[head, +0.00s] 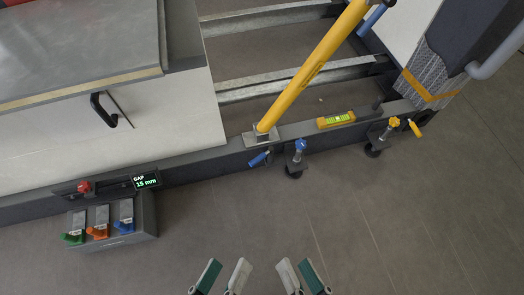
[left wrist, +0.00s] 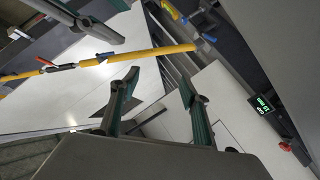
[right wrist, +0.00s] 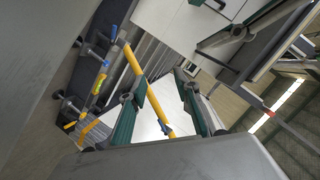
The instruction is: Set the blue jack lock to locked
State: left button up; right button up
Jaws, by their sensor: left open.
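My left gripper (head: 226,268) is open and empty, low in the head view over the floor, apart from the jack. My right gripper (head: 297,268) is also open and empty, beside it. Both pairs of fingers show spread in the wrist views.
A yellow-knobbed jack (head: 392,124) with a yellow lever (head: 415,128) stands to the right. A yellow level (head: 336,119) lies on the beam. A yellow pole (head: 310,72) rises from it. A grey box (head: 143,229) with coloured levers stands left, under a display reading 15 mm (head: 147,180). The near floor is clear.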

aim_at(260, 157)
jog(key=i+l+z, duration=0.35)
jog(key=i+z, duration=0.15)
jog(key=j+z, duration=0.1)
jog(key=z, duration=0.3)
jog(key=i+l+u, duration=0.1)
jog(key=u, duration=0.25)
jog(key=i+l, duration=0.05)
jog(key=i, duration=0.05)
